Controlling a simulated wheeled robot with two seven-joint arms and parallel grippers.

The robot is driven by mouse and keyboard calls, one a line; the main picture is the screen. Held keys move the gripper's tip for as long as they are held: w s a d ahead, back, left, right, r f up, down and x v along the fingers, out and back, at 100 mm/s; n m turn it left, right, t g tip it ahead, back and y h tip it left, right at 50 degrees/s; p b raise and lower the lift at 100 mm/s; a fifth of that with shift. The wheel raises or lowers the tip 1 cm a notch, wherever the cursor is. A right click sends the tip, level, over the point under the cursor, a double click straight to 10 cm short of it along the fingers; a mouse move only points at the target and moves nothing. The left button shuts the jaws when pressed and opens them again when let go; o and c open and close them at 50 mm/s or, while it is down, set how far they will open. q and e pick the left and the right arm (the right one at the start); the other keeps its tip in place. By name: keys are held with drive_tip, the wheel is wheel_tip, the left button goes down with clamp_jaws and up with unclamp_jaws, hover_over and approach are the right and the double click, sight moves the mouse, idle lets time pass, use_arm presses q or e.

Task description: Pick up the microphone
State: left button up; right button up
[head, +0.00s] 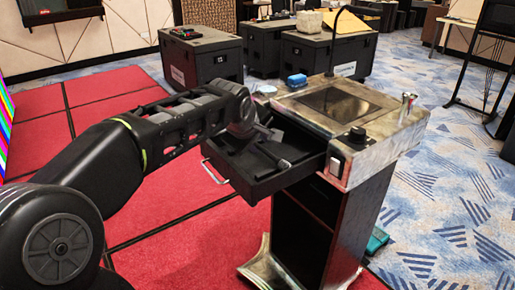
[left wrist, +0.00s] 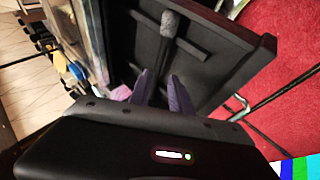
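The microphone (left wrist: 168,24) has a grey head and a dark handle. It lies in the open black drawer (left wrist: 238,62) of the lectern, its head pointing away from my gripper in the left wrist view. My left gripper (left wrist: 158,76) is open, with its purple fingers apart on either side of the handle's near end. I cannot tell whether they touch it. My right gripper is not in view.
The drawer's pull handle (head: 213,173) sticks out front left. Black cases (head: 200,60) stand behind. Red carpet (head: 190,245) lies clear in front.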

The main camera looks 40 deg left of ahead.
sight(266, 151)
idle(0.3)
use_arm(q)
drive_tip(key=shift+x, duration=1.4)
drive_tip(key=shift+p+x, duration=0.5)
drive_tip(key=shift+x, duration=2.1)
drive_tip(key=shift+d, duration=0.1)
clamp_jaws()
